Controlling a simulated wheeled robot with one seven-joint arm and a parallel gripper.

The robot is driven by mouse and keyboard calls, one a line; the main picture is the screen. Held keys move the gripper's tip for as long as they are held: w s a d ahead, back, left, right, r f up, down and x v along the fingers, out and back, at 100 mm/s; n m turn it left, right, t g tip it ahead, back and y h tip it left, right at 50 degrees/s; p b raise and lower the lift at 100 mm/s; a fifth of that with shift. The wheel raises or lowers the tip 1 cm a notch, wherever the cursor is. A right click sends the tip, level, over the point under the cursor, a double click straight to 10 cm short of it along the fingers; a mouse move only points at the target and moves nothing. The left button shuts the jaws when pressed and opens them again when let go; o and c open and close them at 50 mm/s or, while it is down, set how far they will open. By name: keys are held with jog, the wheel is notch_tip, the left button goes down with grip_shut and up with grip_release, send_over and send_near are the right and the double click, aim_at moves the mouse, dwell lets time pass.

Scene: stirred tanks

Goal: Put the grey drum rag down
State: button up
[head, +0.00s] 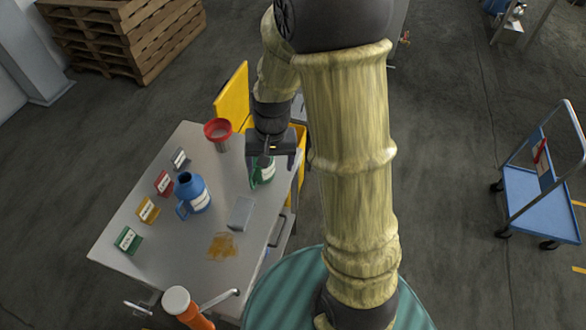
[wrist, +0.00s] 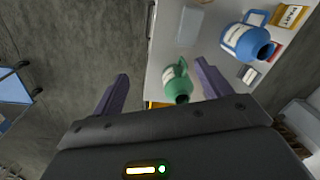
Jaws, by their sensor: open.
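A light grey block-shaped piece (head: 241,212), perhaps the folded grey drum rag, lies on the metal table (head: 150,262) near its right edge. It also shows in the wrist view (wrist: 190,27), apart from my gripper. My gripper (head: 270,160) is open above the table's back right part, over a green jug (head: 264,172). In the wrist view my gripper (wrist: 160,88) has its two fingers wide apart, with the green jug (wrist: 177,84) seen beyond the gap. I see nothing held between the fingers. In the head view my gripper partly hides the green jug.
A blue jug (head: 194,194), a red funnel cup (head: 219,133) and several small label stands (head: 147,210) are on the table. A brown spill (head: 222,246) lies near the front. A yellow board (head: 232,93) stands behind. A blue cart (head: 540,205) is far right.

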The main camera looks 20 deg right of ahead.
jog(key=s+d+r+n+t, duration=0.2)
jog(key=s+r, duration=0.3)
jog(key=s, duration=0.3)
jog(key=shift+d+n+h, duration=0.4)
jog(key=shift+d, duration=0.2)
jog(key=shift+o, duration=0.5)
jog(key=shift+w+r, duration=0.1)
jog(key=shift+w, duration=0.05)
jog(key=w+a+f+m+g+b, duration=0.2)
jog(key=w+a+f+m+b, duration=0.5)
jog(key=w+a+f, duration=0.5)
notch_tip(320, 180, down, 2)
jog(key=shift+a+f+m, duration=0.1)
jog(key=shift+a+m, duration=0.2)
jog(key=shift+a, duration=0.55)
